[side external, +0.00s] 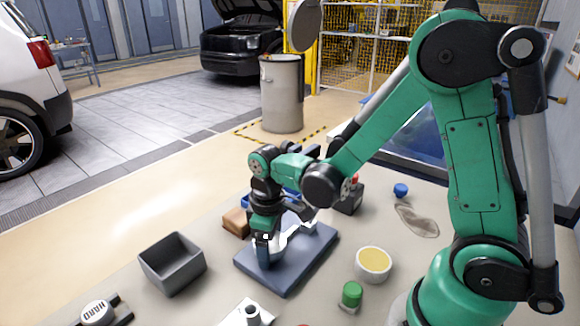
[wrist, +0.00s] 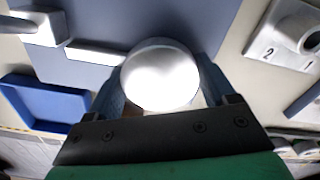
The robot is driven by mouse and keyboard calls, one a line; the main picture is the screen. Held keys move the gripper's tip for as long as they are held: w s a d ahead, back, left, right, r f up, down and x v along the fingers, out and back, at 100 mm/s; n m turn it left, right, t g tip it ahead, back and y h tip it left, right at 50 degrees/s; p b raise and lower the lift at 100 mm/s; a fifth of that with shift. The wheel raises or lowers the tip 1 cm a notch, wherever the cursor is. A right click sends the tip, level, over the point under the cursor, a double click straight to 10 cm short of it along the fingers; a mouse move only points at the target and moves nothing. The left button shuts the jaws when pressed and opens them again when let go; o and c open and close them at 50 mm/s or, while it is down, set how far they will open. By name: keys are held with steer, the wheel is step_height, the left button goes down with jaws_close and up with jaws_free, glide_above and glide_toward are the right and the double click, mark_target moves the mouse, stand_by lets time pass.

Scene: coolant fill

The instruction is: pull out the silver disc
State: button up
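The silver disc (wrist: 160,77), round and shiny, sits between the two blue fingers of my gripper (wrist: 162,72) in the wrist view. The fingers meet its left and right edges with no clear gap. In the side view my gripper (side external: 263,252) points down at the left part of the dark blue-grey slab (side external: 287,282), and the disc cannot be made out there. The slab also shows in the wrist view (wrist: 225,25). Whether the disc is seated in the slab or lifted is hidden.
A silver fitting (side external: 296,238) stands on the slab right of my gripper. Around it are a grey bin (side external: 172,270), a brown block (side external: 236,221), a yellow-topped round tub (side external: 373,264), a green-capped item (side external: 352,295) and a white numbered plate (wrist: 285,40). A blue tray (wrist: 45,105) lies left in the wrist view.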

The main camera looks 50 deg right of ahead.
steer(key=o, duration=0.5)
steer(key=shift+c, duration=0.7)
steer(key=shift+r, duration=0.4)
steer(key=shift+r, duration=2.1)
